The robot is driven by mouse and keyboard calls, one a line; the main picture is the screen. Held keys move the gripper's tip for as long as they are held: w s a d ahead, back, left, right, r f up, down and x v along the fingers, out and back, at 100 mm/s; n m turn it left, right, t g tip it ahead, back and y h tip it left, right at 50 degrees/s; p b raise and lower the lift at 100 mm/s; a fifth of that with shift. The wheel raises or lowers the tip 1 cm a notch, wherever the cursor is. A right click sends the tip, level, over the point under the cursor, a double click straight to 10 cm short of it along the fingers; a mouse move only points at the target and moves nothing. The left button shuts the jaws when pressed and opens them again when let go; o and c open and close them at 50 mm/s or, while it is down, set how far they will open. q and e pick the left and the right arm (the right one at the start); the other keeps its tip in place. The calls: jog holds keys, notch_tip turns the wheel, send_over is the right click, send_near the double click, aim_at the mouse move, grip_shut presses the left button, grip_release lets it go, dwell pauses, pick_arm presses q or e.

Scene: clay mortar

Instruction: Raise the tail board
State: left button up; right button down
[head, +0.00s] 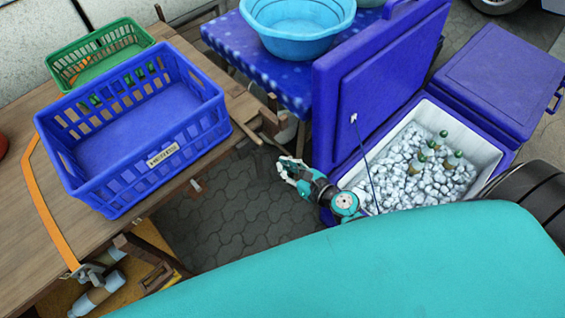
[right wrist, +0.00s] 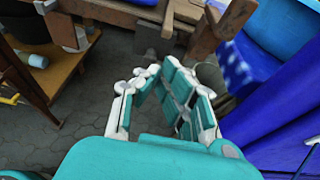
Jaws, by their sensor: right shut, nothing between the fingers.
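A wooden cart or table (head: 22,110) fills the left of the head view. Its near edge has wooden posts and brackets (head: 150,262). I cannot tell for sure which piece is the tail board. A wooden beam (right wrist: 115,10) and a wooden end piece (right wrist: 232,18) show at the top of the right wrist view, beyond the fingers. My right gripper (head: 284,170) is shut and empty, over the paving just off the cart's right corner. It also shows in the right wrist view (right wrist: 160,85), apart from the wood. My left gripper is not in view.
A blue basket (head: 140,185) and a green basket (head: 72,62) stand on the cart. An open blue cooler (head: 482,180) with ice and bottles is right of my gripper. A light-blue basin (head: 300,40) sits on a blue-covered table behind. Grey paving (head: 225,205) lies clear below.

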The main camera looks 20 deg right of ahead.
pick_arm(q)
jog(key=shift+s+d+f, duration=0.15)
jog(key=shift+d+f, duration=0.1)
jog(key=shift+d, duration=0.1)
pick_arm(e)
jog(key=x, duration=0.9)
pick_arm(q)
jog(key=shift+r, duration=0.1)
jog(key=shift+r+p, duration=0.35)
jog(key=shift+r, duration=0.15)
pick_arm(e)
jog(key=shift+a+r, duration=0.1)
jog(key=shift+r, duration=0.25)
